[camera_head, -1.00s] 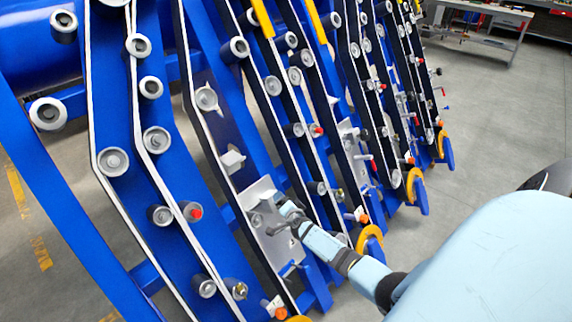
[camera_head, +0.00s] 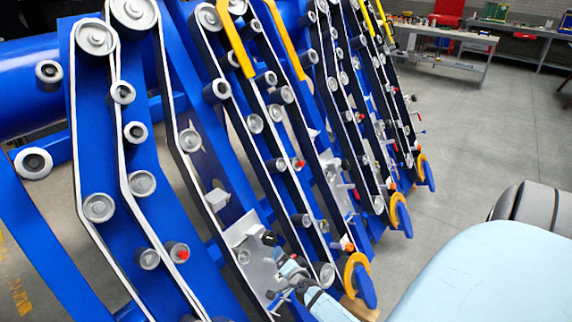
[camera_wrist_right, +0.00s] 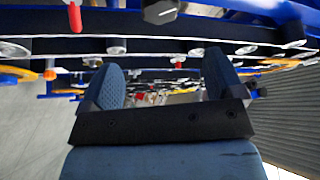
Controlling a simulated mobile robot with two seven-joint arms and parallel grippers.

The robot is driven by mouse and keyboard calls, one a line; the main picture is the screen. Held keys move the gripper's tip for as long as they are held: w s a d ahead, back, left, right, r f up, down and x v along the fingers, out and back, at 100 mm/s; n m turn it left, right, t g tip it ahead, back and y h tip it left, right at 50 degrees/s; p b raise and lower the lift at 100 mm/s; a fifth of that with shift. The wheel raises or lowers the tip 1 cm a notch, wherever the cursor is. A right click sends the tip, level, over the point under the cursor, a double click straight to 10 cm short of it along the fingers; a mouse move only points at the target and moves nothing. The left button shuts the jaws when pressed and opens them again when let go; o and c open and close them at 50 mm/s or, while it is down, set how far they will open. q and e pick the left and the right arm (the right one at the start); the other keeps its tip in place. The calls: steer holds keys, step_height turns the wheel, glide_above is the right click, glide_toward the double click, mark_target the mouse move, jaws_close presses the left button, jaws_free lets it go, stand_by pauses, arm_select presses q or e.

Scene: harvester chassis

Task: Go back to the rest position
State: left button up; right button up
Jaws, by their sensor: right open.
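The harvester chassis (camera_head: 80,150) fills the left and middle of the head view, with slanted blue panels carrying belts and round pulleys. My right gripper (camera_head: 283,278) is in front of a grey metal plate (camera_head: 245,262) on one panel, at its lower right. In the right wrist view my right gripper (camera_wrist_right: 165,82) has two blue padded fingers spread apart with nothing held between them. Whether the gripper touches the plate cannot be told. My left gripper is not in view.
Orange-yellow curved hooks (camera_head: 357,275) stick out from the panels' lower ends, close to my right arm. A dark knob (camera_head: 270,238) is near the gripper. Grey floor (camera_head: 470,150) is open to the right. Workbenches (camera_head: 445,40) stand at the back.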

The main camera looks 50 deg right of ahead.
stand_by(0.6)
steer(key=s+a+r+n+g+y+p, duration=0.1)
steer(key=s+a+r+n+y, duration=0.2)
steer(key=s+a+n, duration=0.3)
steer(key=s+a+r+n+g+y+p, duration=0.1)
steer(key=s+a+n, duration=0.5)
steer(key=a, duration=0.8)
steer(key=s+a+r+n+y+p, duration=0.2)
steer(key=s+a+r+n+y, duration=0.3)
steer(key=a, duration=0.4)
step_height(320, 180, up, 3)
steer(key=s+n, duration=0.1)
steer(key=s, duration=0.1)
steer(key=shift+s+a+f+n+g, duration=0.15)
steer(key=shift+s+a+n+g, duration=0.15)
steer(key=shift+a+n+g, duration=0.1)
steer(key=shift+f, duration=0.15)
